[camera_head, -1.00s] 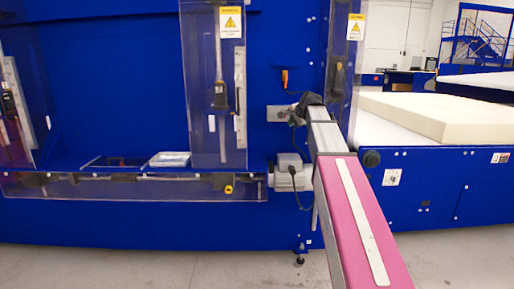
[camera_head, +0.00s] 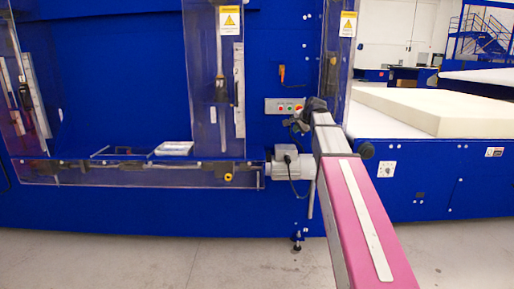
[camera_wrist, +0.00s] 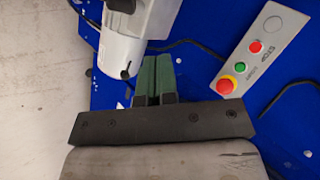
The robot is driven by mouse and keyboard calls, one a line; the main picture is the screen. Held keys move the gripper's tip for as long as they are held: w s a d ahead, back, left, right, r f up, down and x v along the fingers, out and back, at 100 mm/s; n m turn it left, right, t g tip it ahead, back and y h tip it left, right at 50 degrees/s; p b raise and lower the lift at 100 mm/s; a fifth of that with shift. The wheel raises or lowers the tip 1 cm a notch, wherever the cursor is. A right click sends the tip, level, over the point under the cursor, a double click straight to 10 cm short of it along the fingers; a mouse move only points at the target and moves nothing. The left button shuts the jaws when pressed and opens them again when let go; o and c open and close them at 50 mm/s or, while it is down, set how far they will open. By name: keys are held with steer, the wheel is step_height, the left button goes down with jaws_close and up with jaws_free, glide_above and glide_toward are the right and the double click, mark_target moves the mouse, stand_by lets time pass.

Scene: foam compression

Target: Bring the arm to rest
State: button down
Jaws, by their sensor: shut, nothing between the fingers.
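My gripper (camera_wrist: 154,82) is in the wrist view, its two green-padded fingers together with nothing between them. In the head view my pink and grey arm reaches forward, and the dark gripper (camera_head: 299,124) is at its far end, small and partly hidden by the arm. The gripper is in front of the blue machine (camera_head: 100,218), just below and right of a grey control panel (camera_head: 279,106). In the wrist view the panel (camera_wrist: 246,60) lies to the right of the fingers, apart from them, with a red-and-yellow stop knob and green, red and grey buttons.
A light-grey motor housing (camera_wrist: 128,48) is close left of the fingers in the wrist view. A clear guard (camera_head: 207,80) covers part of the machine. A cream foam block (camera_head: 440,108) lies on a white bed at right. The grey floor (camera_head: 150,262) in front is clear.

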steer(key=s+f+n+g+h, duration=0.1)
steer(key=s+f+n, duration=0.1)
steer(key=s+f, duration=0.45)
steer(key=s+f+n+g, duration=0.1)
steer(key=s+f+g, duration=0.15)
steer(key=f, duration=0.75)
steer(key=s+f+n+g+h, duration=0.1)
steer(key=s+f+n, duration=0.1)
steer(key=s+f, duration=0.5)
steer(key=s+f+n+g+h, duration=0.1)
steer(key=s+f+n+g, duration=0.3)
steer(key=s+f, duration=1.2)
step_height(320, 180, down, 2)
steer(key=shift+s+d+f+n+h, duration=0.2)
steer(key=shift+s+d+n+h, duration=0.15)
steer(key=shift+n, duration=0.25)
steer(key=shift+a, duration=0.1)
